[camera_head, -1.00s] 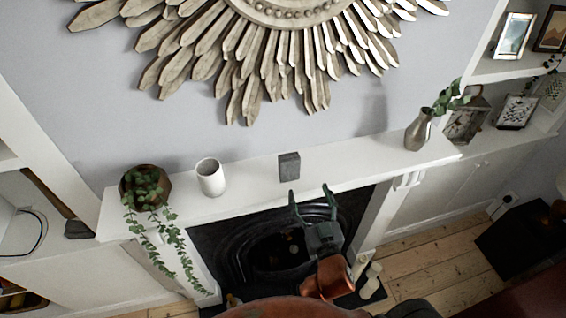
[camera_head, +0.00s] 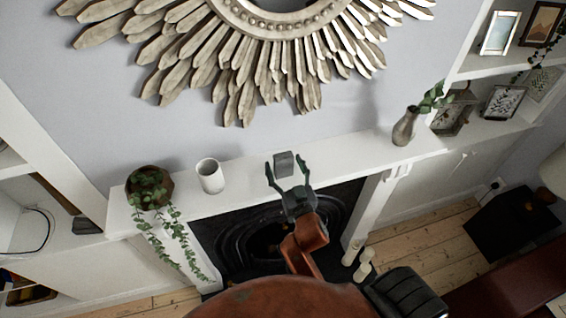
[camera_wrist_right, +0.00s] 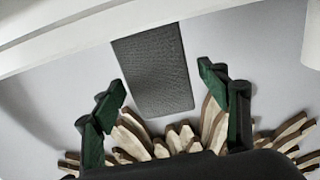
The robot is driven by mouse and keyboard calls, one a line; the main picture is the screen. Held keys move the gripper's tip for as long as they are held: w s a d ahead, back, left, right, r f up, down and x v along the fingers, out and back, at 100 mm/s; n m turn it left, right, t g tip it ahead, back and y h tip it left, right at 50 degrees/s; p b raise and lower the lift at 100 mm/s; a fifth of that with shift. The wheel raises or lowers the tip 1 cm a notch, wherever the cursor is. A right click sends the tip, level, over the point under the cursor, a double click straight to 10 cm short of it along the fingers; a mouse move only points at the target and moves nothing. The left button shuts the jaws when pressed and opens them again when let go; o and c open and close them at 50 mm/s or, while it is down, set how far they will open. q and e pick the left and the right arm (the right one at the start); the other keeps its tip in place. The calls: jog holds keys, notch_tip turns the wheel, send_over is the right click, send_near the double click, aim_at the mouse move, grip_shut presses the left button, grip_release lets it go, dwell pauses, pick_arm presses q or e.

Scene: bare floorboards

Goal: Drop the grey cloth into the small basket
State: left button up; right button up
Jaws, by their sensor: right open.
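The grey cloth (camera_head: 284,156) looks like a small upright grey block with a textured face. It stands on the white mantel shelf, and it shows large in the right wrist view (camera_wrist_right: 153,62). My right gripper (camera_head: 286,172) is open, its two fingers spread toward the grey cloth from the front. In the right wrist view the fingertips (camera_wrist_right: 162,88) lie on either side of the cloth's lower part in the picture. I see no clear grip or contact. I cannot pick out the small basket for sure. My left gripper is not in view.
On the white mantel (camera_head: 340,157) stand a white cup (camera_head: 210,176), a trailing plant in a brown pot (camera_head: 150,187) and a metal vase (camera_head: 405,127). A sunburst mirror frame (camera_head: 240,60) hangs above. Candles (camera_head: 363,264) stand by the dark fireplace (camera_head: 240,237).

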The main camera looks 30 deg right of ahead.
jog(key=shift+w+d+f, duration=0.1)
jog(key=shift+w, duration=0.4)
jog(key=shift+s, duration=0.1)
jog(key=shift+c, duration=0.2)
jog(key=shift+c, duration=0.6)
jog(key=c, duration=1.2)
jog(key=shift+o, duration=0.2)
